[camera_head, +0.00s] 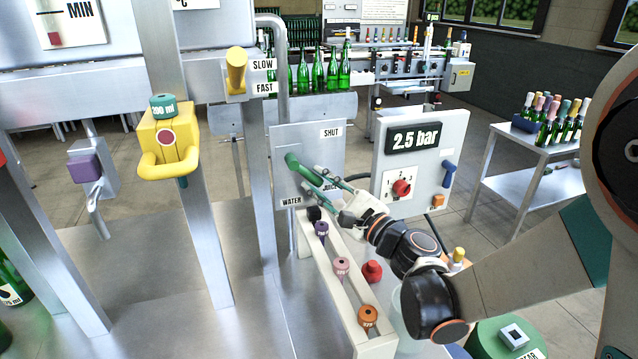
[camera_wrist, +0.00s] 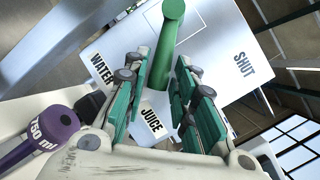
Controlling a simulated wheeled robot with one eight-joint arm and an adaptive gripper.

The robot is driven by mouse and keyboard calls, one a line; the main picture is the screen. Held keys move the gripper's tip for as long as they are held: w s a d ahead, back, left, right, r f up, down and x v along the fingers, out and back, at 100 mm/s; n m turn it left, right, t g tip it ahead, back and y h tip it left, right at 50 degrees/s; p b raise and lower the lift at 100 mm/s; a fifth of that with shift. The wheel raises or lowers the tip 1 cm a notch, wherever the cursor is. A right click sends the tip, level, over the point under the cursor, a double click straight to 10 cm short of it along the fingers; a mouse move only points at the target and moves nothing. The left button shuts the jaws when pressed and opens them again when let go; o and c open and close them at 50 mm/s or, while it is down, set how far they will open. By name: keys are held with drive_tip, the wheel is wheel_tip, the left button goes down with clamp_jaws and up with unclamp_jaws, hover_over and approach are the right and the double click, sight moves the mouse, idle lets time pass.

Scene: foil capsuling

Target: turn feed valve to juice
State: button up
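The feed valve is a green lever (camera_head: 301,168) on a grey metal panel (camera_head: 290,140) marked SHUT, WATER and JUICE. In the wrist view the lever (camera_wrist: 163,50) runs from its round hub toward the JUICE label (camera_wrist: 152,121). My gripper (camera_head: 328,178) is at the panel, in front of the lever's free end. In the wrist view the green-padded fingers of my gripper (camera_wrist: 163,85) stand apart on either side of the lever. The lever is nearer the left finger, with a gap to the right one; contact is unclear. The WATER label (camera_wrist: 102,70) and SHUT label (camera_wrist: 243,66) are clear.
A pale rail with coloured knobs, including a purple 750 ml one (camera_wrist: 40,140), lies below my gripper. A 2.5 bar panel (camera_head: 420,165) stands close on the right. A yellow 200 ml unit (camera_head: 168,135) and steel posts are left. Green bottles (camera_head: 325,72) stand behind.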

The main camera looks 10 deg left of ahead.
drive_tip(key=v, duration=1.1)
drive_tip(key=shift+d, duration=0.1)
